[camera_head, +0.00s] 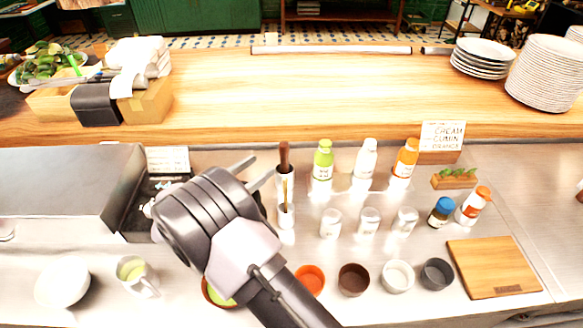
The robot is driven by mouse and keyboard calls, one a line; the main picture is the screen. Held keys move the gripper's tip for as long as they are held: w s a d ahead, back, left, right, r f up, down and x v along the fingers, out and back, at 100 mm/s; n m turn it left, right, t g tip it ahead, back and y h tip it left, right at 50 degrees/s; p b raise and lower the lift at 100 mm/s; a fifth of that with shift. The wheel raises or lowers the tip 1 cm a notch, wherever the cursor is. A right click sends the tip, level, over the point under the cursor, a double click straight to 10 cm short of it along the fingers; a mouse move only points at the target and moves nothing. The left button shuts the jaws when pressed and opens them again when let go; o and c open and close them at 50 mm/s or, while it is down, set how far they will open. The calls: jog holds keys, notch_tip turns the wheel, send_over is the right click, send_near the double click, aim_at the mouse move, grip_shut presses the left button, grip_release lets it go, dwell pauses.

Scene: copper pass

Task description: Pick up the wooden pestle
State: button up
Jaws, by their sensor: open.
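A dark brown wooden rod, which looks like the pestle (284,158), stands upright with its top above a pale, narrow holder (286,212) on the steel counter. Its lower part is hidden or hard to make out. My gripper (256,172) is open and empty, just left of the rod. Its fingers point up and right towards the rod, and a gap shows between them. I cannot tell from this one view how far apart in depth the gripper and rod are.
Green, white and orange bottles (322,160) stand right of the rod, with clear jars (330,223) before them. Small bowls (353,279) line the front, beside a wooden board (493,267). A steel box (66,190) stands left, and a raised wooden ledge (300,90) runs behind.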

aim_at(284, 165)
jog(key=b+x, duration=0.3)
jog(key=x, duration=1.1)
jog(key=shift+b, duration=0.4)
jog(key=shift+s+a, duration=0.1)
jog(key=shift+a, duration=0.1)
jog(key=shift+c, duration=0.6)
grip_shut()
